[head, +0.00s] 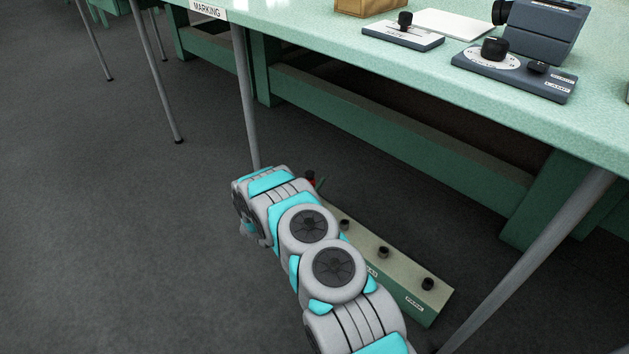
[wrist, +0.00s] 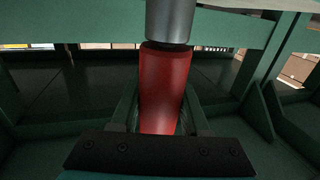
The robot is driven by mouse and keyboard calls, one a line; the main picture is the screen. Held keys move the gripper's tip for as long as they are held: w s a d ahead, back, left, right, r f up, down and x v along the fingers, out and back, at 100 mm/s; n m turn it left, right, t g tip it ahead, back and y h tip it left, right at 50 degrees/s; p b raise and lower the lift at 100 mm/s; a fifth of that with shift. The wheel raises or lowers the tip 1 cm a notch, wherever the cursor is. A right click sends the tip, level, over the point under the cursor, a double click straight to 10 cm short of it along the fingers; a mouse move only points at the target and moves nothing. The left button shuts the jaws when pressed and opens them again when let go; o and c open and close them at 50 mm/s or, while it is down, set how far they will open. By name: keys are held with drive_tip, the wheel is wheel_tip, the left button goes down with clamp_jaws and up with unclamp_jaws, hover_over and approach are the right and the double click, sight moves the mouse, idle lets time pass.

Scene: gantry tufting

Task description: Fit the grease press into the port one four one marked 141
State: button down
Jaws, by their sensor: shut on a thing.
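The grease press (wrist: 165,85) appears in the wrist view as a red cylinder with a grey metal end at the top. My gripper (wrist: 161,118) is shut on its red body. In the head view, a small red part (head: 311,177) shows just past my arm, probably the same press; my arm hides the gripper there. A long green box (head: 400,274) lies on the floor with black round ports along its top, such as the one at its near end (head: 428,284). Its white labels (head: 413,303) are too small to read, so I cannot tell which port is 141.
A pale green table (head: 330,30) stands above the box, with a black-knobbed device (head: 405,33), a blue-grey dial unit (head: 515,72) and a wooden box (head: 368,6) on it. Its metal legs (head: 245,95) stand close to my arm. The floor (head: 120,240) at left is clear.

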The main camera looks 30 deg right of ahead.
drive_tip(key=shift+f, duration=0.15)
drive_tip(key=shift+c, duration=1.6)
unclamp_jaws()
drive_tip(key=shift+a, duration=0.1)
drive_tip(key=v, duration=0.7)
drive_tip(key=shift+s+a, duration=0.25)
